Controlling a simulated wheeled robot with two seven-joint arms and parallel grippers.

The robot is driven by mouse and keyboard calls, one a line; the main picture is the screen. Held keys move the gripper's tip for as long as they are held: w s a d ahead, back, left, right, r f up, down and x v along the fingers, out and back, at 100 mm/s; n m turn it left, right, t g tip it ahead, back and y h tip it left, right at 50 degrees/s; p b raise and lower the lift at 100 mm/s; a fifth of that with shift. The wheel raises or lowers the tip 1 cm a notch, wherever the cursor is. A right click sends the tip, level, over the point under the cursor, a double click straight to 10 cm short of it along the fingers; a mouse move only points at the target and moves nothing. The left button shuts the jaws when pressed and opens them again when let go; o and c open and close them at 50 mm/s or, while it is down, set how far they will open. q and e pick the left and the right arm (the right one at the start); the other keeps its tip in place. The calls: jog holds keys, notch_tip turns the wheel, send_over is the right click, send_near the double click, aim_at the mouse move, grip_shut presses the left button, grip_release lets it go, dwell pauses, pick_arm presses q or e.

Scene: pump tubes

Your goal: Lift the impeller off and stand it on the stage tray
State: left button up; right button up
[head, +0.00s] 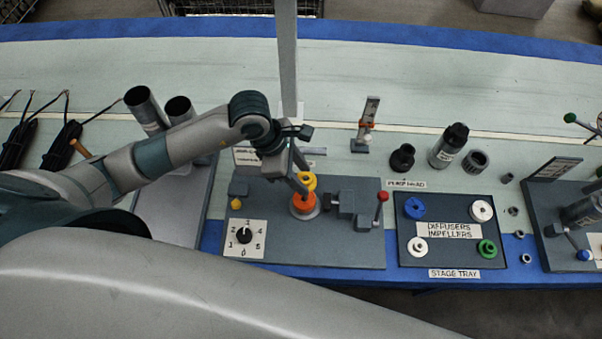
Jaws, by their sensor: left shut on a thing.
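My left gripper (302,183) reaches down over the grey pump plate (350,248) and is shut on a yellow ring-shaped part, which looks like the impeller (309,181). One finger hides part of it. Directly below is an orange round part (303,206) in a light metal seat; I cannot tell whether the yellow part touches it. The dark stage tray (466,256) lies to the right. It holds a blue part (414,208) and a white part (481,211) at the back, and a white part (417,247) and a green part (487,249) at the front. My right gripper is not in view.
A grey clamp (345,205) and a red-knobbed lever (381,197) stand between the pump seat and the tray. A numbered dial (244,236) is on the plate's left. Black and grey cylinders (448,145) stand behind the tray. A tall grey post (287,60) rises behind my gripper.

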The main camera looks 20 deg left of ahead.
aim_at(301, 178)
pick_arm(q)
jog(key=shift+r, duration=0.45)
jog(key=shift+r+p, duration=0.75)
jog(key=shift+r, duration=0.1)
jog(key=shift+r+p, duration=1)
jog(key=shift+r, duration=0.65)
